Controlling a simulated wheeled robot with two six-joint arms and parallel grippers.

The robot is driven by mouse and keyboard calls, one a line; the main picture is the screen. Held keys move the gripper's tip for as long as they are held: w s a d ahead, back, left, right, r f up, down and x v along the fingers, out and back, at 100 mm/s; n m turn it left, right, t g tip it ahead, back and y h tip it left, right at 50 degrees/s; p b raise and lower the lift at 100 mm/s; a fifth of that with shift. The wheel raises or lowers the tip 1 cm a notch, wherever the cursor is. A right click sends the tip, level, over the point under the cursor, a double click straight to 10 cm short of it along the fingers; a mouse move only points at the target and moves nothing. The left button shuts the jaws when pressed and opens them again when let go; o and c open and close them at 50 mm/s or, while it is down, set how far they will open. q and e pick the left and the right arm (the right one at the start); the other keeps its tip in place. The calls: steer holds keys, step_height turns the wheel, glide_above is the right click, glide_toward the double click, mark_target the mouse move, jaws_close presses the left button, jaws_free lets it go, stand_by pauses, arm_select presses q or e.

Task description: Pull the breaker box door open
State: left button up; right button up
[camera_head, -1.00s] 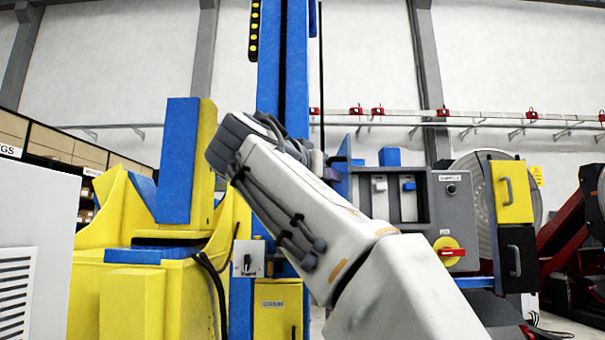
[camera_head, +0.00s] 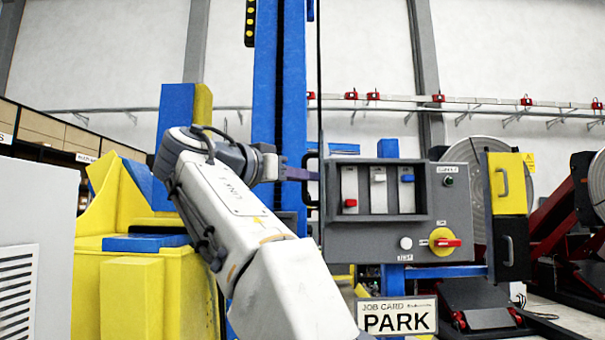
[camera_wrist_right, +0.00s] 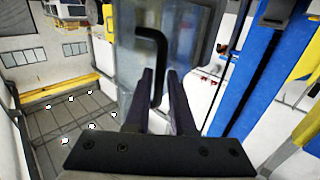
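The grey breaker box (camera_head: 448,215) stands right of centre in the head view, with several small switches in its recess. A black bar handle (camera_head: 310,180) sticks out at its left edge. In the wrist view the handle (camera_wrist_right: 158,55) stands on a grey, glassy-looking panel (camera_wrist_right: 130,65), seemingly the door. My right gripper (camera_head: 306,174) is at the handle. In the wrist view its two dark fingers (camera_wrist_right: 162,74) are apart, with the lower part of the handle appearing between them. I cannot tell whether they touch it. My left gripper is not in view.
A red-and-yellow rotary switch (camera_head: 445,241) is low on the box front. Yellow (camera_head: 508,183) and black (camera_head: 508,250) handled panels stand to the right. A blue column (camera_head: 292,80) rises behind my arm. A yellow machine (camera_head: 130,290) and white cabinet (camera_head: 40,200) are at left.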

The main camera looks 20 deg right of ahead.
steer(key=shift+o, duration=0.9)
steer(key=shift+w, duration=0.15)
steer(key=shift+r, duration=0.1)
steer(key=v, duration=1)
steer(key=shift+s+a, duration=0.25)
